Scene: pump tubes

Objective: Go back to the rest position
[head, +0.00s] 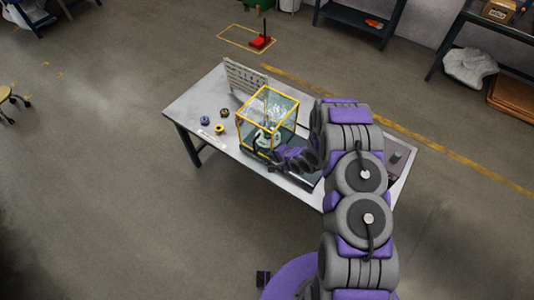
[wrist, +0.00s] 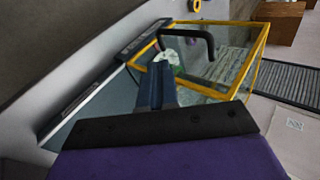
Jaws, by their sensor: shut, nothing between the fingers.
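My gripper (head: 278,153) is at the near right side of a clear box with a yellow frame (head: 267,90) on the white table (head: 190,97). In the wrist view my gripper (wrist: 160,70) is shut and empty, its dark fingers pointing at the yellow-framed box (wrist: 262,45). A pale green and white part (wrist: 168,57) shows inside the box just beyond the fingertips. I cannot tell whether the tips are inside the box or just in front of it. A black bent handle (wrist: 208,40) stands over the box's edge. My arm hides the table's right part.
Small rings, one yellow (head: 219,129) and one dark (head: 204,120), lie on the table's left side. A perforated panel (head: 245,76) stands at the back edge. A small grey cylinder (head: 396,156) stands at the right end. Floor around the table is mostly clear.

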